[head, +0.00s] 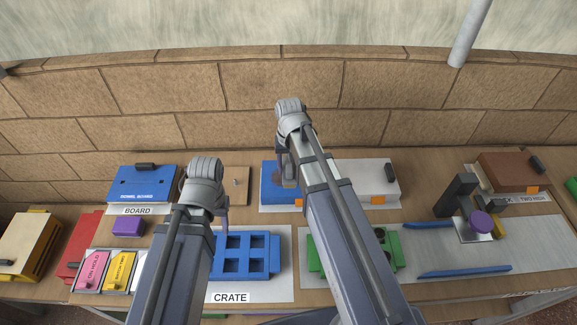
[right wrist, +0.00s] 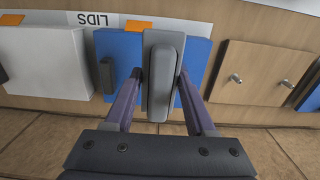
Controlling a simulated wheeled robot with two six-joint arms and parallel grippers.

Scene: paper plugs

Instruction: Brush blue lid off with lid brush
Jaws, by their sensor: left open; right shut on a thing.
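The blue lid (head: 268,183) lies on the LIDS mat at the middle back of the table. In the right wrist view the blue lid (right wrist: 201,55) has a dark handle to the left of my fingers. My right gripper (head: 287,170) is over it, shut on a grey block-like tool (right wrist: 165,80), which I take as the lid brush. It covers the middle of the lid; whether they touch is unclear. In the right wrist view my right gripper (right wrist: 160,78) has one finger on each side of the tool. My left gripper (head: 222,214) is open, mostly hidden behind its wrist.
A white lid (head: 370,173) lies right of the blue one. A wooden board with pegs (head: 236,180) and a blue board (head: 146,184) are to the left. A blue crate (head: 263,254) and green holder (head: 388,243) sit in front. The brick wall (head: 165,90) stands behind.

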